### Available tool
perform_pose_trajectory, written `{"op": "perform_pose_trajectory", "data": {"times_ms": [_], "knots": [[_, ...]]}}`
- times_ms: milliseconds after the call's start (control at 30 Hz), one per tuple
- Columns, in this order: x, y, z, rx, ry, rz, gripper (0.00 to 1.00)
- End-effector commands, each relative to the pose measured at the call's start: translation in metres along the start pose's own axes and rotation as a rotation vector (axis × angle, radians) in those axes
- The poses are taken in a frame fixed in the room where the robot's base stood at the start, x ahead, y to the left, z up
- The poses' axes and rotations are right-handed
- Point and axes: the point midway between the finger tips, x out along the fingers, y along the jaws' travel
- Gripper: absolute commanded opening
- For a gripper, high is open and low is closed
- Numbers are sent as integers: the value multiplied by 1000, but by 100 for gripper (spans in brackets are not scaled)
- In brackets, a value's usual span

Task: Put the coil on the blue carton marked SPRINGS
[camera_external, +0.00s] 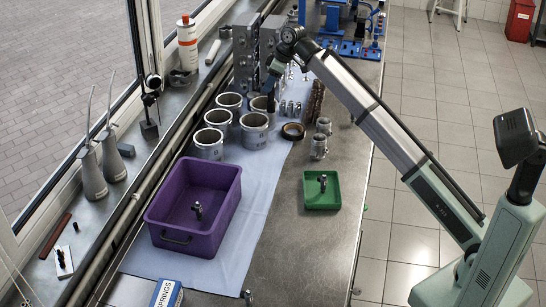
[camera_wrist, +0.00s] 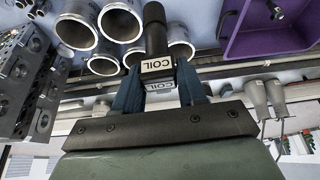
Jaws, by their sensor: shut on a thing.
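My gripper (camera_wrist: 159,84) is shut on the coil (camera_wrist: 155,35), a dark cylinder with a white COIL label, in the wrist view. In the external view my gripper (camera_external: 272,76) is at the far end of the bench, above the metal cylinders, and the dark coil (camera_external: 270,103) hangs below it. The blue carton (camera_external: 166,293) marked SPRINGS is at the bottom edge of the external view, partly cut off, far from my gripper. The carton does not show in the wrist view.
Several metal cylinders (camera_external: 254,131) stand below and in front of my gripper, with an engine block (camera_external: 247,58) beside it. A purple bin (camera_external: 160,213) and a green tray (camera_external: 322,204) lie between there and the carton. Oil cans (camera_external: 89,178) stand on the windowsill.

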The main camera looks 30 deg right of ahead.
Motion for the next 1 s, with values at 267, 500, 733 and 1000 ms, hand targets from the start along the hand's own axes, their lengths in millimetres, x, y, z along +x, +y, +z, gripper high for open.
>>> {"op": "perform_pose_trajectory", "data": {"times_ms": [267, 500, 733, 1000], "knots": [[16, -59, -34, -66, -1, -28, 6], [32, -144, -75, -155, -1, -66, 6], [45, -238, -109, -247, 0, -104, 6], [56, -353, -135, -355, 0, -149, 6]]}}
